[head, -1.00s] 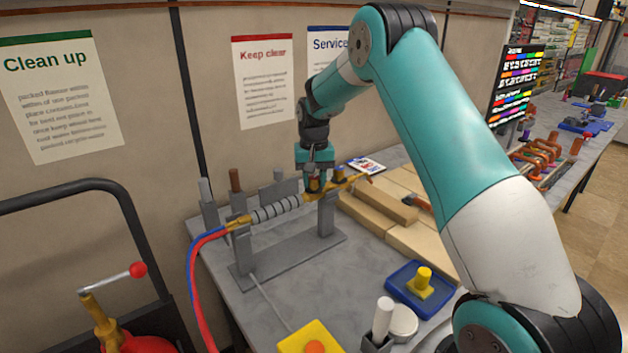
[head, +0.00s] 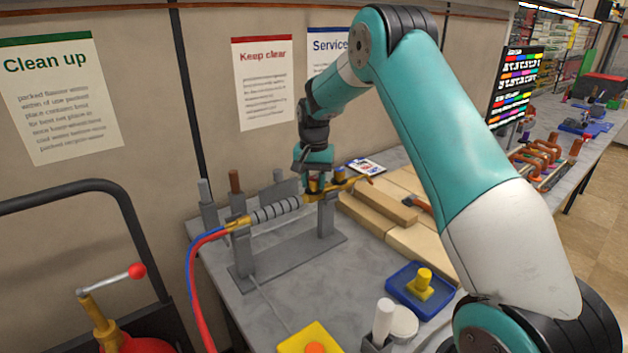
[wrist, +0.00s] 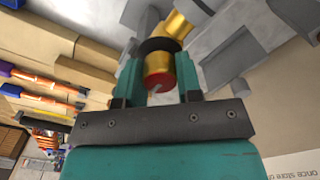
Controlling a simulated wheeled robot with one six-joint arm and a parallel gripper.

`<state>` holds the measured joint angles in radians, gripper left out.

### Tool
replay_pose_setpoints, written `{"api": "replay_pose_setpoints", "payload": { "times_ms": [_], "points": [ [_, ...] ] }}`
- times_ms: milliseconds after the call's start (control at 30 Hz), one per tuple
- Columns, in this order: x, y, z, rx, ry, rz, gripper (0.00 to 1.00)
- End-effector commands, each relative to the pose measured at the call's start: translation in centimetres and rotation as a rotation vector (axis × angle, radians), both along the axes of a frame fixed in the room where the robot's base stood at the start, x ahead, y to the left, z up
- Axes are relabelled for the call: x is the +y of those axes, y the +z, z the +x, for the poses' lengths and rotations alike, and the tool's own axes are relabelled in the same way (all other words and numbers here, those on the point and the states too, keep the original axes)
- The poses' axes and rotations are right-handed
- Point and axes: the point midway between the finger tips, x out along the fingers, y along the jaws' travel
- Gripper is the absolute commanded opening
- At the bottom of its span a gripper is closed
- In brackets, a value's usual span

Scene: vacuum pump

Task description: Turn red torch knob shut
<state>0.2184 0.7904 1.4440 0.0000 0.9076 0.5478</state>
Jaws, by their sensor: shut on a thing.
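The torch lies across a grey stand (head: 290,258) on the bench, with a grey ribbed handle (head: 275,211) and brass fittings; red and blue hoses run from its left end. My gripper (head: 320,188) points down at the brass valve part at the torch's right end. In the wrist view my gripper (wrist: 159,82) is shut on the red knob (wrist: 157,83), which shows a red face with a pale mark on a brass-coloured body, one finger on each side. In the head view the fingers mostly hide the knob.
Pale bricks (head: 385,205) lie right of the stand. A blue tray (head: 404,292) with a yellow part and a yellow block (head: 312,340) sit nearer. A wall stands close behind. A cart rail (head: 80,187) is at the left.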

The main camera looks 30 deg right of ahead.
Motion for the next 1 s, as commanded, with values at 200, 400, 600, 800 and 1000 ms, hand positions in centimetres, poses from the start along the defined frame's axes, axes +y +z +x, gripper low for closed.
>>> {"api": "replay_pose_setpoints", "payload": {
  "times_ms": [200, 400, 600, 800, 1000],
  "points": [
    [0.0, 0.1, 0.1, -0.002, 0.0, -0.001, 0.58],
    [0.0, 0.1, 0.0, -0.001, 0.001, 0.0, 0.58],
    [0.0, 1.4, 0.1, -0.006, 0.001, -0.001, 0.58],
    [0.0, 5.7, 0.1, -0.009, 0.001, -0.002, 0.58],
    [-0.1, 10.9, 0.1, -0.009, 0.0, -0.001, 0.58]
  ]
}}
